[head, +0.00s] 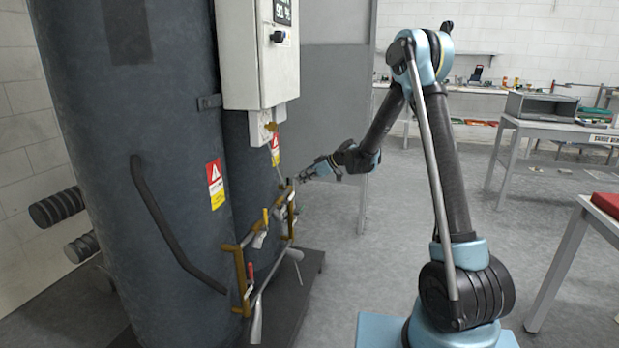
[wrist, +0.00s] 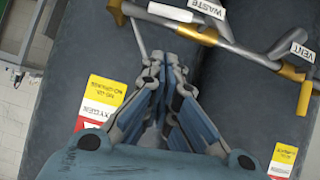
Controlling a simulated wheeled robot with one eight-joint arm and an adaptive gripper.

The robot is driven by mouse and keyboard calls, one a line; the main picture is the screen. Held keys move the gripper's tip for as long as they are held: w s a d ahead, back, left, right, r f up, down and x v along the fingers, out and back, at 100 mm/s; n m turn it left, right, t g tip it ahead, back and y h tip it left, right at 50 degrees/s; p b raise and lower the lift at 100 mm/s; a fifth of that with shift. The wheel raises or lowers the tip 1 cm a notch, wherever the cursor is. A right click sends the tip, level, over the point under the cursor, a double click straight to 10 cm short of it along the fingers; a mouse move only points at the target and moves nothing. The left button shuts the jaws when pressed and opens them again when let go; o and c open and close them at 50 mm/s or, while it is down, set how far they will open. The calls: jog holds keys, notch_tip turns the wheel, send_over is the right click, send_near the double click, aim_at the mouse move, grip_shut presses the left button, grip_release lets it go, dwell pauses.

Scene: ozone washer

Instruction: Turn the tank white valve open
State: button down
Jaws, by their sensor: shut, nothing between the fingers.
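My gripper (head: 303,174) is in front of the dark tank (head: 135,130), near the upper right end of the brass and grey valve piping (head: 238,262). In the wrist view its fingers (wrist: 166,60) are together and hold nothing. Pale grey-white levers (head: 258,240) hang on the piping; I cannot tell which is the white valve. In the wrist view, a pipe part with a white WASTE tag (wrist: 207,8) and one with a white VENT tag (wrist: 302,51) lie beyond the fingertips, to the upper right. The fingers appear apart from both tags.
A white control box (head: 257,55) hangs above the piping. The floor between is open.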

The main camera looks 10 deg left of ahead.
jog(key=a+f, duration=0.3)
jog(key=f, duration=0.3)
jog(key=shift+w+a, duration=0.35)
jog(key=shift+w, duration=0.05)
jog(key=shift+w+f+m+g, duration=0.3)
jog(key=shift+f+m+g, duration=0.15)
jog(key=shift+f, duration=0.25)
